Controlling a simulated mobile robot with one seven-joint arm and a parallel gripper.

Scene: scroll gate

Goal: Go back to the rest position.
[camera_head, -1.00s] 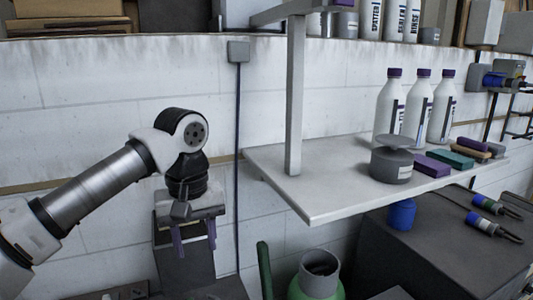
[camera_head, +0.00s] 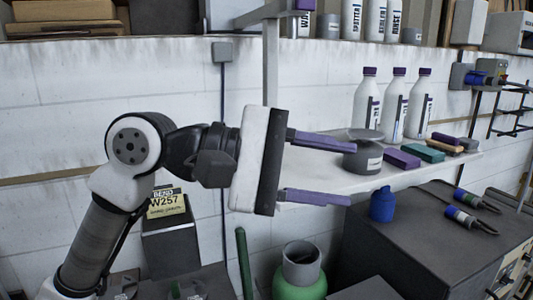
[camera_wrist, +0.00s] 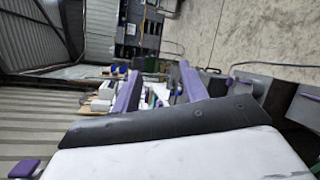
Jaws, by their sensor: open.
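My gripper (camera_head: 322,168) is in the middle of the head view. Its two purple fingers are spread apart and point right, with nothing between them. It hangs in front of the pale shelf (camera_head: 440,165) and hides the shelf's left end. In the head view the upper finger's tip overlaps the grey round tin (camera_head: 362,158) on the shelf; I cannot tell how far apart they are in depth. In the wrist view the two purple fingers (camera_wrist: 158,90) also stand apart, with a blurred, cluttered background beyond them.
White bottles with purple caps (camera_head: 394,105) and coloured blocks (camera_head: 402,158) stand on the shelf. A box labelled W257 (camera_head: 168,225) is behind my arm. The white wall (camera_head: 70,105) is bare at left.

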